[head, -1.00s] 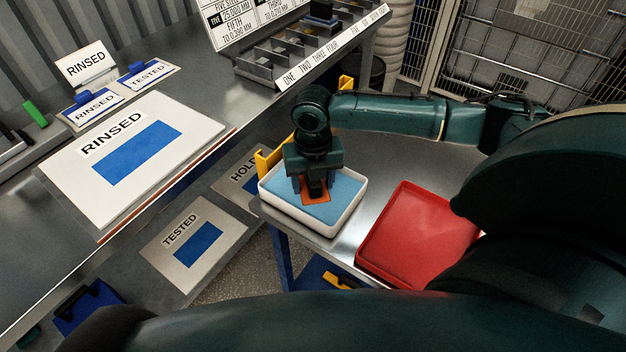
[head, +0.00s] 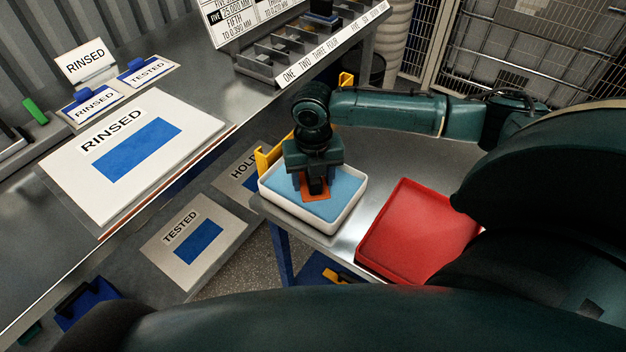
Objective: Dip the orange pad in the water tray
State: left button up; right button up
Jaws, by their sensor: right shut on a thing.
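The water tray (head: 345,221) is a white-rimmed tray with a light blue surface, at the left end of the metal cart. My right gripper (head: 316,190) points down over the tray and is shut on a dark grip above the orange pad (head: 322,197). The orange pad lies flat at the blue surface inside the tray. The gripper hides part of the pad, and I cannot tell how deep the pad sits. My left gripper does not show.
A red tray (head: 418,232) lies on the cart (head: 400,163) right of the water tray. Yellow brackets (head: 268,158) stand at the cart's left edge. The bench at left holds a RINSED board (head: 187,160) and a compartment rack (head: 262,66). A TESTED board (head: 158,246) lies lower.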

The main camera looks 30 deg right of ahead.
jog(key=shift+r+p, duration=0.65)
jog(key=shift+r, duration=0.05)
jog(key=shift+r+p, duration=0.75)
jog(key=shift+p, duration=0.1)
jog(key=shift+r, duration=2.65)
